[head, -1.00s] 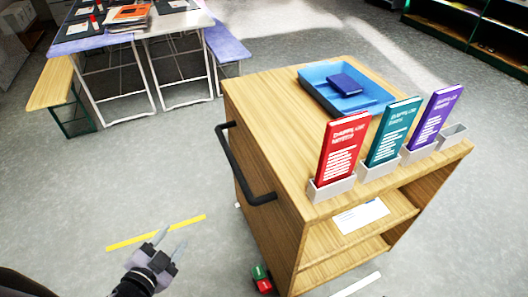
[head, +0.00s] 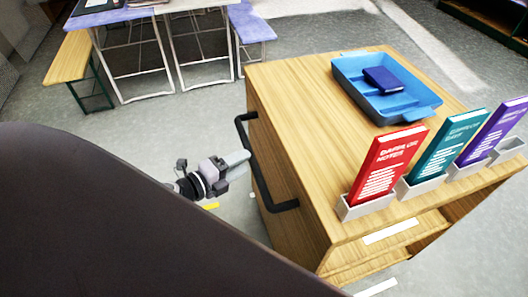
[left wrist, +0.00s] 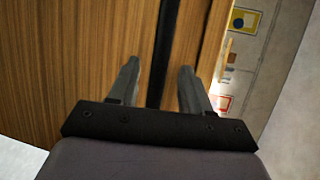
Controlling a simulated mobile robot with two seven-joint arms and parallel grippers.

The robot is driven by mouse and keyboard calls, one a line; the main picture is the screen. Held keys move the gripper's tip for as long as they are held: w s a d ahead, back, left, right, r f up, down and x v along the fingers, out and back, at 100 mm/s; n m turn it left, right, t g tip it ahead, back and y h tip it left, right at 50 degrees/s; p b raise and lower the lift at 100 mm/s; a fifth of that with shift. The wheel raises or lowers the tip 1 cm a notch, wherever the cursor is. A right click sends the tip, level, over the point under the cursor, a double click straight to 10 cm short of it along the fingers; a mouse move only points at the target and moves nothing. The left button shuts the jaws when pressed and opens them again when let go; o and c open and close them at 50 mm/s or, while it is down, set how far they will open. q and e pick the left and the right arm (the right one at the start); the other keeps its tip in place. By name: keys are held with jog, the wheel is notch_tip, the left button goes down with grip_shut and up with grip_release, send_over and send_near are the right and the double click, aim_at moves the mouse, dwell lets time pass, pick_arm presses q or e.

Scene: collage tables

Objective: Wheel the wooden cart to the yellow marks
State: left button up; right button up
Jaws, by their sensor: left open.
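The wooden cart (head: 290,88) stands upright on the grey floor, with a black bar handle (head: 283,206) on its left side. My left gripper (head: 248,157) is open right beside the handle. In the left wrist view the gripper (left wrist: 158,68) has one finger on each side of the black handle bar (left wrist: 163,45), in front of the cart's wood panel (left wrist: 70,60); I cannot tell whether they touch it. A piece of yellow mark (head: 210,206) shows on the floor below the gripper; the rest is hidden. My right gripper is not in view.
On the cart are a blue tray (head: 350,72) with a dark blue book (head: 384,80), and red (head: 385,165), teal (head: 445,145) and purple (head: 492,132) books in holders. A bench (head: 72,60) and white-legged tables stand behind left. A white floor strip (head: 377,287) lies lower right.

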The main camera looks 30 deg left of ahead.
pick_arm(q)
jog(key=x, duration=0.6)
jog(key=shift+w, duration=0.2)
jog(key=shift+d+f, duration=0.1)
grip_shut()
